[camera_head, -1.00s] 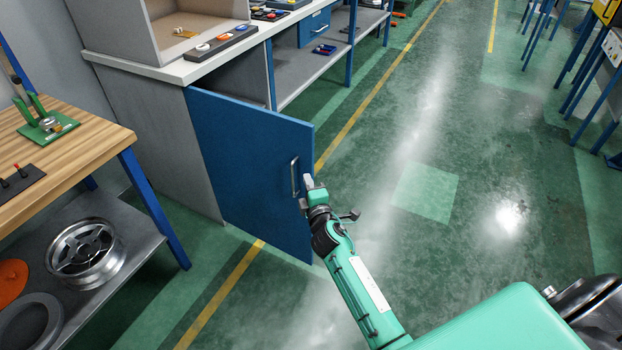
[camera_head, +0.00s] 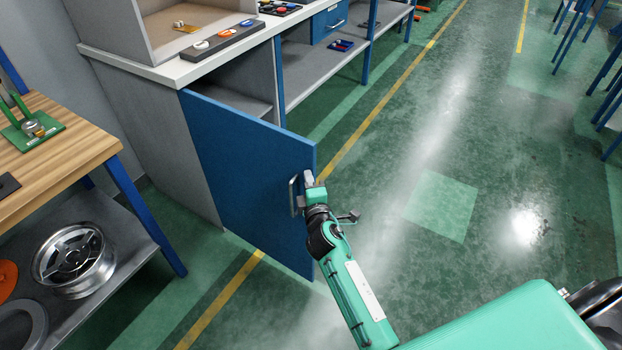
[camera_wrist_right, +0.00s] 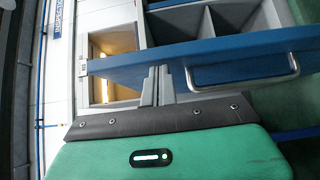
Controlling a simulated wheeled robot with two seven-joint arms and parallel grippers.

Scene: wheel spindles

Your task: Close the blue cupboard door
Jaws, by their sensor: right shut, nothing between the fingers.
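The blue cupboard door (camera_head: 245,175) stands wide open, swung out from the grey cabinet (camera_head: 150,135). Its metal handle (camera_head: 293,194) is near the free edge, and it also shows in the right wrist view (camera_wrist_right: 243,77). My right gripper (camera_head: 309,179) is shut and empty, at the door's outer face beside the handle. In the right wrist view its closed fingers (camera_wrist_right: 157,80) reach the blue door (camera_wrist_right: 205,53) to the left of the handle; whether they touch it is hard to tell. My left gripper is not in view.
A wooden workbench (camera_head: 60,150) stands at the left, with a wheel rim (camera_head: 75,259) on its lower shelf. The white counter (camera_head: 175,68) above the cupboard carries small parts. The green floor (camera_head: 400,140) to the right is clear.

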